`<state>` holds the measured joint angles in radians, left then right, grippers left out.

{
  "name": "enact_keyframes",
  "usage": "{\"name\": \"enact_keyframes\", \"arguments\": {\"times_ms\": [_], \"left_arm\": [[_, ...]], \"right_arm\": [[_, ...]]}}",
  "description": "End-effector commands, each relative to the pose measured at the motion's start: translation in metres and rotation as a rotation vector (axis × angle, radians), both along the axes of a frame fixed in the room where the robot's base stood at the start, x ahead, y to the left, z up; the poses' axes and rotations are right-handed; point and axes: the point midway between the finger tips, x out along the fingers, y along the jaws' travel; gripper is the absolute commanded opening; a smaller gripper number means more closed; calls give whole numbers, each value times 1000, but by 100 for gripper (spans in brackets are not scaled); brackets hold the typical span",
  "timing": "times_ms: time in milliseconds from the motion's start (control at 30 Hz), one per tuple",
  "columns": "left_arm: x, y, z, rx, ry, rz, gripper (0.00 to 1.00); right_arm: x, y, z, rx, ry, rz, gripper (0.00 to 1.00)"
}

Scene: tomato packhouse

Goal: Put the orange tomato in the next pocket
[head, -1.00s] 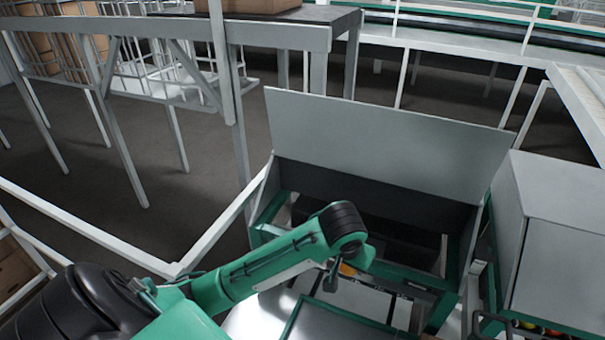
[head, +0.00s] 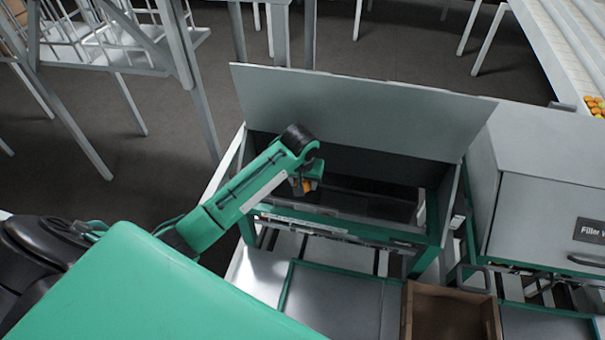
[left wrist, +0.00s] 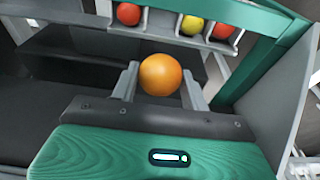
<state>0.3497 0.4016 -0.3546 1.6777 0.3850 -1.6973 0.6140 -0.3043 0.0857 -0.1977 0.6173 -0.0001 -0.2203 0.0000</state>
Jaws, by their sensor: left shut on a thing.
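The orange tomato (left wrist: 161,74) is held between the two finger plates of my left gripper (left wrist: 164,82) in the left wrist view. In the head view the tomato (head: 306,186) shows small beneath the end of my left arm, with the left gripper (head: 307,182) partly hidden. It is over the dark opening in front of the tilted grey panel. Beyond it in the left wrist view is a grey strip of pockets with a red tomato (left wrist: 128,14), a yellow tomato (left wrist: 187,26) and another red tomato (left wrist: 223,31). My right gripper is not in view.
The tilted grey panel (head: 370,110) stands behind the opening. A green frame bar (head: 340,222) runs along its front. A brown box (head: 450,312) and a grey tray (head: 335,300) lie nearer. A grey cabinet (head: 540,190) stands at the right.

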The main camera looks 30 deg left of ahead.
Motion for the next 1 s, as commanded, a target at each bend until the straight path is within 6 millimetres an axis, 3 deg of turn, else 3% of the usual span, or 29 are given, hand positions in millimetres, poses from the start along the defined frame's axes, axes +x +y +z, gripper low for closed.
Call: {"name": "enact_keyframes", "arguments": {"times_ms": [433,1000], "left_arm": [[-1,0,-57,0,1,0,35],[0,0,-121,-1,1,-1,35]], "right_arm": [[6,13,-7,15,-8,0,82],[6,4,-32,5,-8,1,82]]}}
